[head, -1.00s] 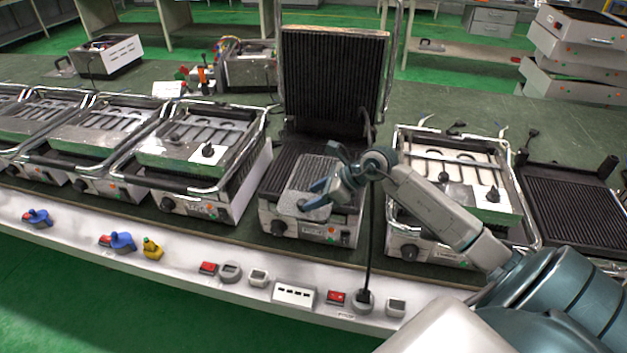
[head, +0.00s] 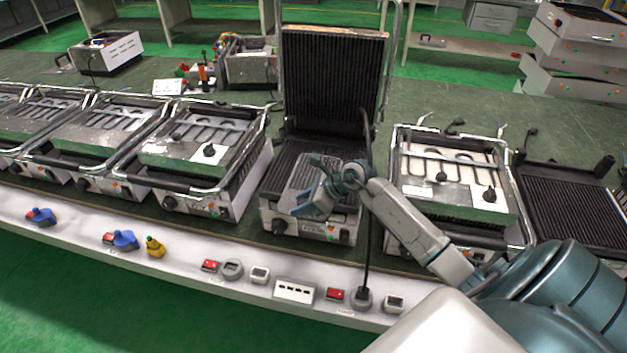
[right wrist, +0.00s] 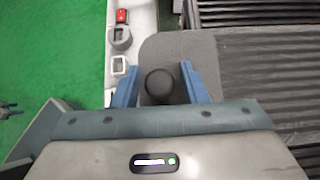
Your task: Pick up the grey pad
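The grey pad (head: 302,172) lies flat on the ribbed lower plate of the open grill (head: 345,160) in the middle of the bench. It also shows in the right wrist view (right wrist: 190,47), as a grey sheet with a rounded corner. A round black knob (right wrist: 160,84) stands at the pad's near part, between my right fingers. My right gripper (head: 306,187) is over the pad; in the right wrist view (right wrist: 159,70) its blue fingers are apart, either side of the knob. I cannot tell if they touch it.
The grill's ribbed lid (head: 333,75) stands upright behind the pad. Closed grills flank it, one on the left (head: 195,150) and one on the right (head: 455,185). A black cable hangs just right of my gripper. The white bench front carries switches (head: 294,291).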

